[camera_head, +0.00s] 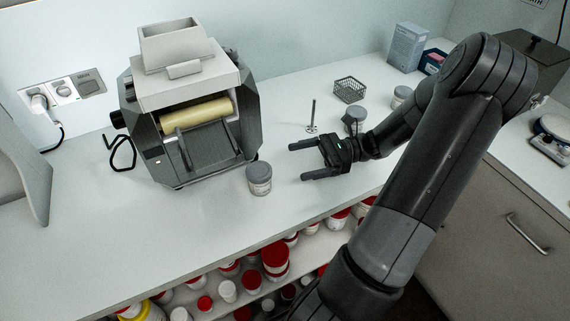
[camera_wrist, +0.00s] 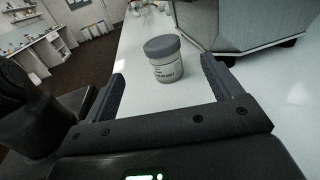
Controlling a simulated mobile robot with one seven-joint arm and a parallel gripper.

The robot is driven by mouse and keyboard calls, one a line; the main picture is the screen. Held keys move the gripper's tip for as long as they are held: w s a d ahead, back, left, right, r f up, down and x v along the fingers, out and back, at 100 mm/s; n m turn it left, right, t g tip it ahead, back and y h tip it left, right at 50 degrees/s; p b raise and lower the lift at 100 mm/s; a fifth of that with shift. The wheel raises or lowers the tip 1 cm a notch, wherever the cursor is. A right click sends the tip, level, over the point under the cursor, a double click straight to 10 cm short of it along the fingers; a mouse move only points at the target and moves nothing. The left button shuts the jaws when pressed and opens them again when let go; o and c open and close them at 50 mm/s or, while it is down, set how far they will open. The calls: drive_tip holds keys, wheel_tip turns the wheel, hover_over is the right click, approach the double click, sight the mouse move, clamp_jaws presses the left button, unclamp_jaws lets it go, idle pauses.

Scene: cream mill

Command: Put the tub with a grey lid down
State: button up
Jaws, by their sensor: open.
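A white tub with a grey lid (camera_head: 259,178) stands upright on the white counter, just in front of the right front corner of the mill. In the wrist view the same tub (camera_wrist: 164,59) stands ahead of my gripper, beyond the fingertips, with a printed label facing me. My gripper (camera_head: 302,161) is open and empty, to the right of the tub in the head view, with its fingers pointing left toward it. In the wrist view the two fingers (camera_wrist: 162,76) are spread wide, with bare counter between them. A clear gap separates the fingers from the tub.
The cream mill (camera_head: 190,110) stands left of the tub. Behind my gripper are a metal stand (camera_head: 312,120), a wire basket (camera_head: 349,90) and other grey-lidded tubs (camera_head: 354,121), (camera_head: 401,96). The counter's front edge is close, above a shelf of red- and white-lidded jars (camera_head: 275,258).

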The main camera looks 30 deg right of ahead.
sight(257, 169)
idle(0.4)
drive_tip(key=s+a+m+t, duration=0.1)
drive_tip(key=a+m+t+h, duration=0.1)
drive_tip(key=t, duration=0.1)
drive_tip(key=s+m+t, duration=0.1)
drive_tip(key=shift+s+a+f+t, duration=0.3)
drive_tip(key=shift+a+t, duration=0.1)
drive_tip(key=shift+s+a+f+m+t+h, duration=0.1)
drive_tip(key=shift+s+a+m+t+h, duration=0.3)
drive_tip(key=shift+m+t+h, duration=0.3)
drive_tip(key=x, duration=1)
drive_tip(key=shift+w+a, duration=0.1)
drive_tip(key=shift+w, duration=0.3)
drive_tip(key=shift+c, duration=0.5)
drive_tip(key=c, duration=1.1)
